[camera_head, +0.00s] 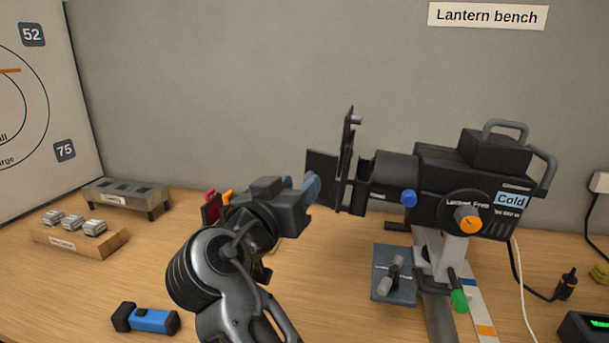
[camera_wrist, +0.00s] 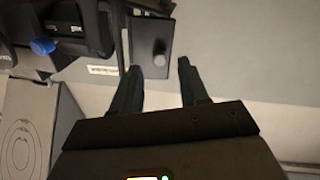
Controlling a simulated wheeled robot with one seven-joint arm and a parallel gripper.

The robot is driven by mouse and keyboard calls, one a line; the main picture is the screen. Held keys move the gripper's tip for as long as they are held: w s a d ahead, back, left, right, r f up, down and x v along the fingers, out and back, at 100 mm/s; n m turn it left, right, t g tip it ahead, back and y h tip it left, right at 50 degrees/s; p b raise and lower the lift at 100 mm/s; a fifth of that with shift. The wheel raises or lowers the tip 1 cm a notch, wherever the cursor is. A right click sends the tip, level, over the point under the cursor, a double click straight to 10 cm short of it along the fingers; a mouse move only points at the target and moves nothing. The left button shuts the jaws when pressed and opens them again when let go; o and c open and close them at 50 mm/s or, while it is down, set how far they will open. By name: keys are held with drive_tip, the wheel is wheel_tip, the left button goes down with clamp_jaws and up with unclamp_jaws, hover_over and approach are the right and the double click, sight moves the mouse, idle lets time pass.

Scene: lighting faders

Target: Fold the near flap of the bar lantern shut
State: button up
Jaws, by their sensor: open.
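The bar lantern (camera_head: 440,175) is a black stage light on a stand at the right, its front end facing left. Dark flap plates stand at that end: a tall upright one (camera_head: 347,160) and a flat one (camera_head: 320,165) reaching left. I cannot tell for sure which is the near flap. My gripper (camera_head: 312,188) is just left of the plates, one bluish fingertip overlapping the flat plate in the picture. In the wrist view my gripper (camera_wrist: 158,72) is open and empty. A dark plate (camera_wrist: 150,35) with a grey knob (camera_wrist: 160,57) shows beyond the fingertips; contact is unclear.
A blue torch (camera_head: 150,319), a wooden block with metal pieces (camera_head: 80,240) and a dark slotted rack (camera_head: 125,195) are at the left. A small blue-grey plate (camera_head: 395,272) and a green-tipped handle (camera_head: 459,300) are below the lantern. The front middle bench is partly covered by my arm.

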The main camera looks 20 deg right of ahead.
drive_tip(key=shift+x, duration=1.45)
drive_tip(key=shift+c, duration=0.2)
clamp_jaws()
